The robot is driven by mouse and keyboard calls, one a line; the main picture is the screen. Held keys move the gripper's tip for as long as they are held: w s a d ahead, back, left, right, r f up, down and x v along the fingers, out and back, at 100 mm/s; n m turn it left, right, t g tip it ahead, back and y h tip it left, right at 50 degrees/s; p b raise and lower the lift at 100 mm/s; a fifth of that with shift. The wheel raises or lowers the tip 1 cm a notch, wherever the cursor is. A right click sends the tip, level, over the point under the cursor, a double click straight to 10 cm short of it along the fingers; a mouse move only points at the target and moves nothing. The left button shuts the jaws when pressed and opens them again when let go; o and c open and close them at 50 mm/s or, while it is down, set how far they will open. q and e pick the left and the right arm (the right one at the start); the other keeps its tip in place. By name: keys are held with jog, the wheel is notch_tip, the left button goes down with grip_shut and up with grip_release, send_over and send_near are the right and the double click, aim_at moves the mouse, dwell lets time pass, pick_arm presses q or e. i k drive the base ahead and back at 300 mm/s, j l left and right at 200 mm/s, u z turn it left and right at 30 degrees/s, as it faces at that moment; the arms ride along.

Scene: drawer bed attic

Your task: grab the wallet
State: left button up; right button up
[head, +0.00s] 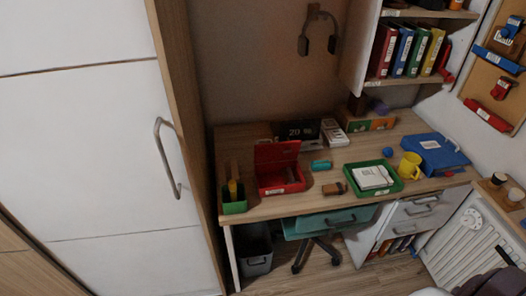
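A small brown item (334,188) lies on the desk near its front edge, between the red box and the green tray. It may be the wallet, but it is too small to tell for sure. Neither of my grippers can be made out. A dark shape (492,283) is cut off at the bottom right corner, and I cannot tell what it is.
The wooden desk (283,208) holds an open red box (279,178), a green pen holder (233,206), a green tray (386,190) with white cards, a yellow mug (410,166) and a blue folder (437,152). A tall white cabinet (90,150) stands left.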

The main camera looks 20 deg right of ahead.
aim_at(338, 188)
jog(key=z, duration=1.4)
